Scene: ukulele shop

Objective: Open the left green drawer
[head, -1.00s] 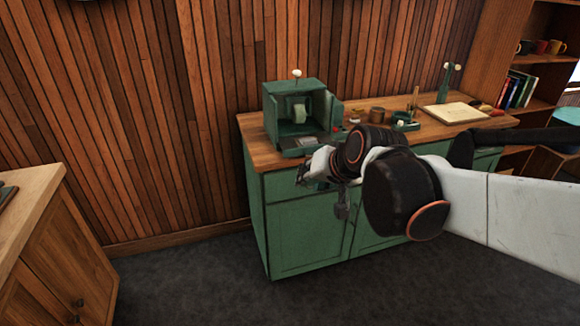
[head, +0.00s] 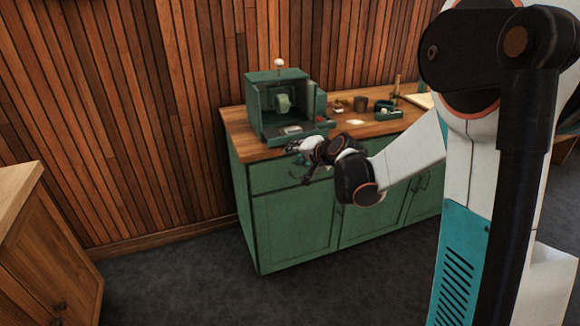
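The green cabinet (head: 292,228) stands against the wood-panelled wall under a wooden worktop. Its left green drawer (head: 272,177) is the shallow panel above the left door, and it looks closed. The drawer's handle is not clear; my gripper covers the drawer's right part. My gripper (head: 302,171) is in front of the drawer's upper right, just below the worktop edge. It is small and dark in the picture. I cannot tell whether its fingers are open or touch a handle.
A green machine (head: 284,103) stands on the worktop's left end (head: 236,122). A wooden cabinet (head: 45,250) stands at the left. Grey floor (head: 185,282) lies free between the cabinets.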

